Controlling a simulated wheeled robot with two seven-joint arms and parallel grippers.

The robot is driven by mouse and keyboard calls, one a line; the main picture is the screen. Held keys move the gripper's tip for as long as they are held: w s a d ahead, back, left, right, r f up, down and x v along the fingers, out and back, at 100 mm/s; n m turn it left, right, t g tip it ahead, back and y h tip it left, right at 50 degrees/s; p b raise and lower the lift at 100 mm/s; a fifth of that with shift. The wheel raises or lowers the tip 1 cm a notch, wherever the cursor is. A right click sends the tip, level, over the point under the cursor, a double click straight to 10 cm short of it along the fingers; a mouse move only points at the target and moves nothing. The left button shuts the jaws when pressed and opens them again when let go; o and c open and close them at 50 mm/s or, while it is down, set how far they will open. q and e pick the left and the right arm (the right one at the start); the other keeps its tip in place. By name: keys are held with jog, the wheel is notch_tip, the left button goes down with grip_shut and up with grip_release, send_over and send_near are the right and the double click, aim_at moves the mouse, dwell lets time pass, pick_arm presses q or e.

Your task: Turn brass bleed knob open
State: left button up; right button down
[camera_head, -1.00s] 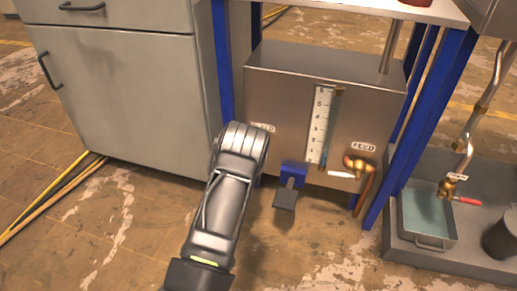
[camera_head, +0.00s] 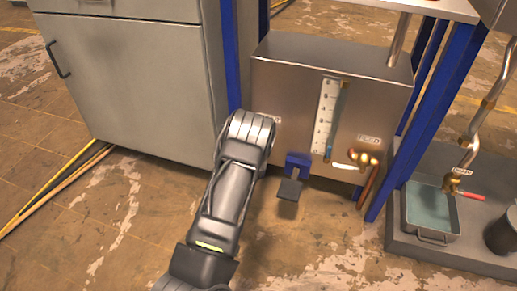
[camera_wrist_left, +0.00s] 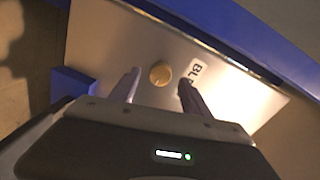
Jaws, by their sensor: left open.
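The brass bleed knob (camera_wrist_left: 160,73) is small and round, on the front face of the steel tank in the left wrist view. A label starting "BL" (camera_wrist_left: 198,74) sits to its right, partly hidden by a finger. My left gripper (camera_wrist_left: 159,79) is open, with one fingertip on each side of the knob in the picture; I cannot tell whether they touch it. In the head view my left arm covers the knob and the gripper fingers at the left of the tank (camera_head: 290,95). My right gripper is not in view.
A level gauge (camera_head: 326,115) and a brass feed valve with a white lever (camera_head: 345,167) are on the tank front. A blue bracket with a dark pedal (camera_head: 290,189) is below. Blue frame legs flank the tank. A grey cabinet (camera_head: 130,90) stands left.

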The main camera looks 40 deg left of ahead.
pick_arm(q)
jog(key=shift+b+v, duration=0.65)
jog(key=shift+v, duration=2.1)
